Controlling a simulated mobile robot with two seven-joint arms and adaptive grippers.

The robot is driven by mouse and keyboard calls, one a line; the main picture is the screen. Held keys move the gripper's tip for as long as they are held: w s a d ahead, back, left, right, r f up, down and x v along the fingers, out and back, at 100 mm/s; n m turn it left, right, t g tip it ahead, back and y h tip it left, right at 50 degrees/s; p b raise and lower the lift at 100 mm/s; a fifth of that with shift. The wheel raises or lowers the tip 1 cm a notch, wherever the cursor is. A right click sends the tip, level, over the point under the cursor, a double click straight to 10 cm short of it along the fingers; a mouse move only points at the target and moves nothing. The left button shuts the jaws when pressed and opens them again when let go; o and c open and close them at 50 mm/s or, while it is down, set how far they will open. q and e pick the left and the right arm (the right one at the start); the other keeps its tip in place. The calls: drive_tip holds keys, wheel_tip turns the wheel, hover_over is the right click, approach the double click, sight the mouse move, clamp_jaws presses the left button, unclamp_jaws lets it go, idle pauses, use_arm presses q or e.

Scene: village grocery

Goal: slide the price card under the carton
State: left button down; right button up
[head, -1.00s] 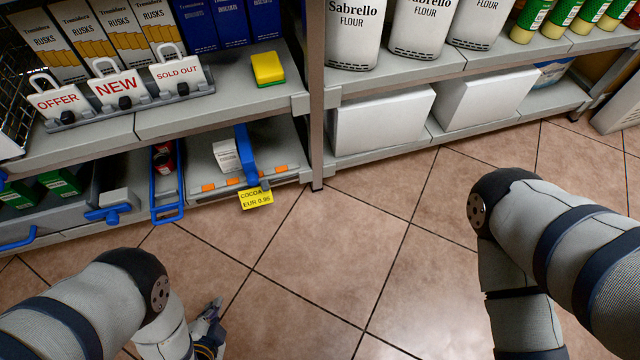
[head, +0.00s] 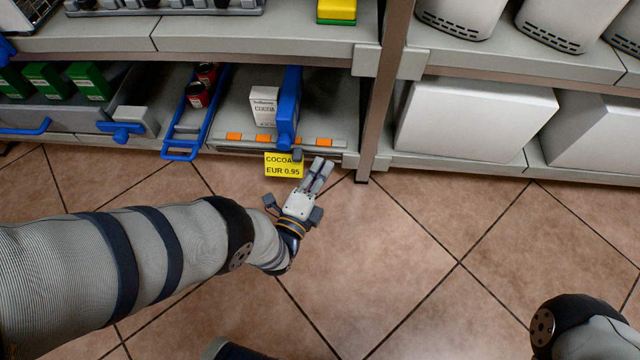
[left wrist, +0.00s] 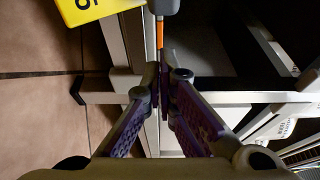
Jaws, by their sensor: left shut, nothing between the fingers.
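The price card (head: 283,167) is yellow and reads COCOA EUR 0.95. It hangs at the front edge of the lower shelf, partly behind the grey end of a blue upright piece (head: 289,105). The carton (head: 263,108), small, white and marked COCOA, stands upright on the shelf behind, touching or close beside the blue piece. My left gripper (head: 323,168) is shut and empty just right of the card, apart from it. In the left wrist view the card (left wrist: 88,8) shows at the top left, beyond the closed fingertips (left wrist: 160,82). My right gripper is out of view.
Orange strips (head: 324,142) lie along the shelf front. A blue-framed rack with red cans (head: 198,95) and green boxes (head: 88,82) are to the left. A shelf post (head: 378,100) and white boxes (head: 474,122) stand to the right. The tiled floor (head: 400,260) in front is clear.

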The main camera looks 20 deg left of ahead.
sight(293, 161)
use_arm(q)
drive_tip(key=shift+s+a+r, duration=0.1)
drive_tip(key=shift+s+a, duration=0.1)
drive_tip(key=shift+a, duration=0.4)
drive_tip(key=shift+s+a, duration=0.2)
drive_tip(key=shift+a, duration=0.4)
drive_tip(key=a, duration=0.2)
drive_tip(key=s+a, duration=0.1)
drive_tip(key=a, duration=0.1)
drive_tip(key=shift+s+a+p, duration=0.2)
drive_tip(key=shift+a+p, duration=0.15)
drive_tip(key=shift+p, duration=0.05)
drive_tip(key=shift+d, duration=0.1)
